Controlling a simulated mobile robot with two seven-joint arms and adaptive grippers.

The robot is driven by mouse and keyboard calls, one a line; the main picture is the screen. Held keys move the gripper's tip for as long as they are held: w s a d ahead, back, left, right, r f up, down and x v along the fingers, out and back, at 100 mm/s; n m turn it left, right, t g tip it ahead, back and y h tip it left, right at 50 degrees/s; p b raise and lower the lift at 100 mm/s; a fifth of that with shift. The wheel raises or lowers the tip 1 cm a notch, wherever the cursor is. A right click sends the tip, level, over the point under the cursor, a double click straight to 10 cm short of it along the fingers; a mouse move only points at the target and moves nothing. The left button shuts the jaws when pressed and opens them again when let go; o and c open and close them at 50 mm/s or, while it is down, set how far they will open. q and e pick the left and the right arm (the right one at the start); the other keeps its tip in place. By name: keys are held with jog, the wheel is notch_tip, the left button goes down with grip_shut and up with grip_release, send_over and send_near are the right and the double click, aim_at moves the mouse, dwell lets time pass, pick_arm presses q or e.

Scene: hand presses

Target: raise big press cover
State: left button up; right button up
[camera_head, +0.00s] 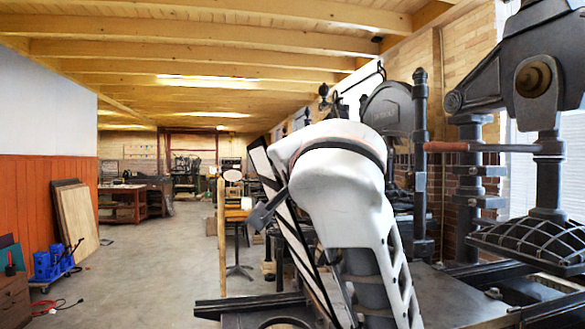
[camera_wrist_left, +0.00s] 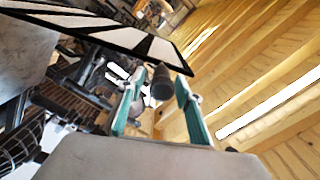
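The big press cover shows in the head view as a tilted, raised panel (camera_head: 283,222) with a black frame and white stripes, partly hidden by my white arm. In the left wrist view the cover (camera_wrist_left: 95,28) crosses the upper left. A dark round handle (camera_wrist_left: 162,82) stands out from its edge. My left gripper (camera_wrist_left: 160,80) is open, with its two green-padded fingers on either side of the handle. A gap shows beside the handle, and I cannot tell whether either finger touches it. In the head view my arm hides most of this gripper. My right gripper is in neither view.
The black iron press frame (camera_head: 548,85) and a bar with a wooden handle (camera_head: 447,147) stand at the right. The dark press bed (camera_head: 455,295) lies in front. A wooden post (camera_head: 221,235) is left of the cover. The concrete floor (camera_head: 160,250) at left is mostly clear.

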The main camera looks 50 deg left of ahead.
pick_arm(q)
jog(key=v, duration=1)
jog(key=shift+d, duration=0.25)
